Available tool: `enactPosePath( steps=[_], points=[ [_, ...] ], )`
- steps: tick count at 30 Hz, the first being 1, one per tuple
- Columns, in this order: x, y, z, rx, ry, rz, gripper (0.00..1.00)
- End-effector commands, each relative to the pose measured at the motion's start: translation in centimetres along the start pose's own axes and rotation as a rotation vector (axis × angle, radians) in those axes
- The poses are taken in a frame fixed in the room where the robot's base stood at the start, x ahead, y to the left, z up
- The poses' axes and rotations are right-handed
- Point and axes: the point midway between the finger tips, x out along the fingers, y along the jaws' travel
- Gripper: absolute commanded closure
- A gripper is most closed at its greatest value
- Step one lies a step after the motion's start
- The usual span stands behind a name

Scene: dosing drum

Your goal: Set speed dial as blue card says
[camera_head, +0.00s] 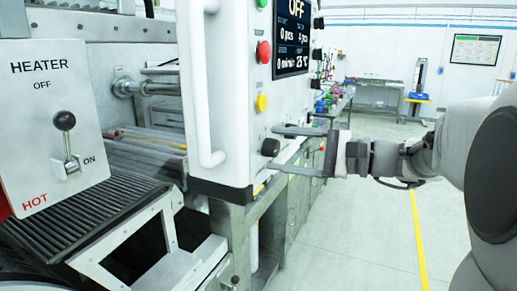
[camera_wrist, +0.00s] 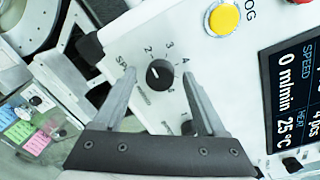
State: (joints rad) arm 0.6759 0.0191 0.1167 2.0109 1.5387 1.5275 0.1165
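The speed dial (camera_wrist: 159,73) is a round black knob on the white panel, with numbers including 2, 3 and 4 around it. A small light mark shows on its upper left side; its exact setting is hard to read. In the head view the dial (camera_head: 270,147) sits low on the panel's side. My gripper (camera_head: 272,151) is open, one finger above the dial and one below. In the wrist view my gripper's (camera_wrist: 159,77) fingers stand either side of the dial with gaps. Small coloured cards (camera_wrist: 20,131) show at the left of the wrist view; their writing is unreadable.
The panel has a yellow button (camera_head: 261,103), a red button (camera_head: 264,52) and a display (camera_head: 291,38) reading OFF, 0 m/min and 25 °C. A heater lever (camera_head: 66,140) stands at the left. A white handle (camera_head: 203,90) runs down the panel edge. The floor at right is clear.

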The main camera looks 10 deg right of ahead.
Motion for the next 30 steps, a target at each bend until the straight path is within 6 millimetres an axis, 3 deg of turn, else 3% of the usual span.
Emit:
enactPosePath(
  steps=[9, 14, 30],
  points=[
    [-0.2, 0.0, 0.0, 0.001, 0.001, -0.001, 0.25],
    [-1.9, -0.1, -0.1, 0.001, 0.003, -0.004, 0.25],
    [-14.3, 0.0, -0.1, 0.001, 0.003, -0.002, 0.25]
  ],
)
